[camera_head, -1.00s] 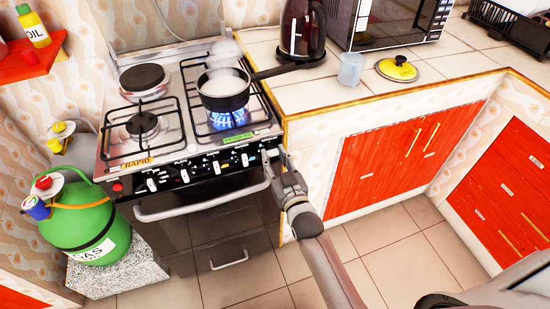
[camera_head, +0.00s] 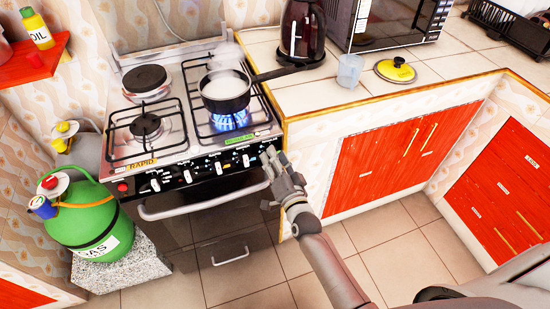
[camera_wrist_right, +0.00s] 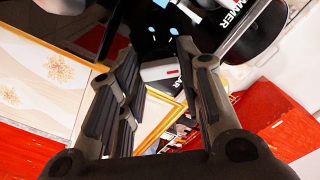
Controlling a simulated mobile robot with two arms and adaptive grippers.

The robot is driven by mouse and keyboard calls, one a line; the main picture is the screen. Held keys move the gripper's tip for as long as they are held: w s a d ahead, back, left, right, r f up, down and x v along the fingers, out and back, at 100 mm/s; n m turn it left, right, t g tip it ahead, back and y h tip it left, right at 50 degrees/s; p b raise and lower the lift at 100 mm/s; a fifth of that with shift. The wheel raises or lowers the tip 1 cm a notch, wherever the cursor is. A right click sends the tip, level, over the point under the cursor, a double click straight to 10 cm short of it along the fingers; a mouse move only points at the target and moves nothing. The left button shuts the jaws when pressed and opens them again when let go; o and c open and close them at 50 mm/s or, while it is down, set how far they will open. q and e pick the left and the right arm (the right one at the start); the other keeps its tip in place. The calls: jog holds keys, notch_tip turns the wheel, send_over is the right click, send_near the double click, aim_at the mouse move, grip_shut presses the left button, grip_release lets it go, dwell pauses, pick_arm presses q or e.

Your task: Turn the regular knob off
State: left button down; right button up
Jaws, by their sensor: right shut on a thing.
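The stove (camera_head: 185,150) has a front panel with a row of light knobs, one of them (camera_head: 246,160) near its right end. A green label (camera_head: 241,138), too small to read surely, lies above the right knobs. A blue flame (camera_head: 230,120) burns beneath a dark pan (camera_head: 225,92) on the right burner. My right gripper (camera_head: 270,158) is at the panel's right end. In the right wrist view its fingers are on both sides of a light grey knob (camera_wrist_right: 160,71), shut on it. The gripper hides this knob in the head view. My left gripper is out of view.
The pan's handle (camera_head: 287,72) points right over the counter. A kettle (camera_head: 302,35), cup (camera_head: 350,70) and yellow lid (camera_head: 395,70) stand there. A green gas bottle (camera_head: 88,220) is left of the stove. The tiled floor (camera_head: 240,275) in front is clear.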

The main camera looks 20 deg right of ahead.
jog(key=shift+m+b, duration=0.4)
jog(key=shift+m, duration=3.7)
jog(key=o, duration=1)
jog(key=s, duration=1.2)
jog(key=shift+d, duration=0.25)
